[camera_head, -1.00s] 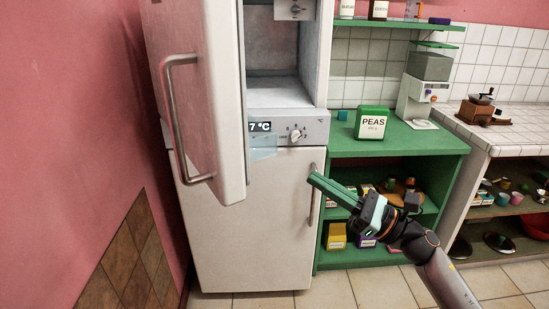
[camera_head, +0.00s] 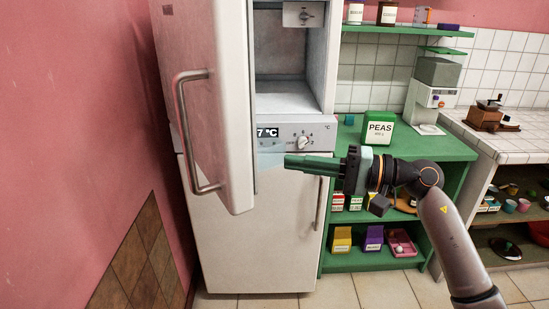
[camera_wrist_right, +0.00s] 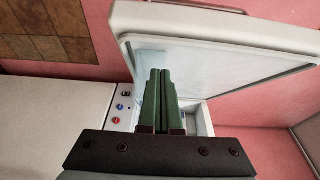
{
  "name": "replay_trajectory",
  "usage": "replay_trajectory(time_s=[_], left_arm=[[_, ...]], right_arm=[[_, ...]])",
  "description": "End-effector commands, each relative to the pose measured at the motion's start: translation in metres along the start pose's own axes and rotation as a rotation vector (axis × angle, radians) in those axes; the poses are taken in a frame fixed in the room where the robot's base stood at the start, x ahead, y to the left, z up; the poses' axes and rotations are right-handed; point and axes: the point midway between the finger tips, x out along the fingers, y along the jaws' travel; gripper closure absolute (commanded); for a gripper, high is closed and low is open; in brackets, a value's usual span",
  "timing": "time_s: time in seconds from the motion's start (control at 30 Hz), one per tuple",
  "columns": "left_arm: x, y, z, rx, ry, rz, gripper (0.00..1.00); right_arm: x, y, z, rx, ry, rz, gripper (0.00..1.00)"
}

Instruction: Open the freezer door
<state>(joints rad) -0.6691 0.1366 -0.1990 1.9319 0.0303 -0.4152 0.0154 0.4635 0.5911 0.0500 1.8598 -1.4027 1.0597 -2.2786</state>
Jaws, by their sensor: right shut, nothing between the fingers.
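A white fridge-freezer stands at the left. Its upper door (camera_head: 215,100) is swung wide open to the left, with a curved metal handle (camera_head: 187,130). The lower door (camera_head: 255,235) is closed, with a vertical handle (camera_head: 319,205) at its right. My right gripper (camera_head: 287,162) is shut and empty. It points left, in front of the control panel (camera_head: 298,138), with its tips near the upper door's free edge. In the right wrist view the shut green fingers (camera_wrist_right: 160,73) overlap the upper door's inner side (camera_wrist_right: 225,65); contact cannot be told. My left gripper is not in view.
A green shelf unit (camera_head: 425,148) with a peas box (camera_head: 378,128) stands right of the fridge, behind my right arm. A tiled counter (camera_head: 520,146) is further right. A pink wall (camera_head: 80,110) is close to the open door. The floor in front is clear.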

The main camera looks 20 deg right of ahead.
Motion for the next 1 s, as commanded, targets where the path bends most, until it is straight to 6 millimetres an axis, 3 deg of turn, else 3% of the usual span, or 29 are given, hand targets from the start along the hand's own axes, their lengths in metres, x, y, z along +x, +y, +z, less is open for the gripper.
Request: replay_trajectory(time_s=[0.1, 0.33, 1.0], left_arm=[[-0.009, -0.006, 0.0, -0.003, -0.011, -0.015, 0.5], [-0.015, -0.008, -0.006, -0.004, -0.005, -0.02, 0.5], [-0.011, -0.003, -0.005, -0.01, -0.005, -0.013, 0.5]], right_arm=[[0.021, -0.004, 0.008, 0.002, -0.004, -0.001, 1.0], [0.038, -0.001, 0.025, 0.002, -0.001, 0.0, 1.0], [0.041, 0.002, 0.029, 0.0, -0.001, 0.0, 1.0]])
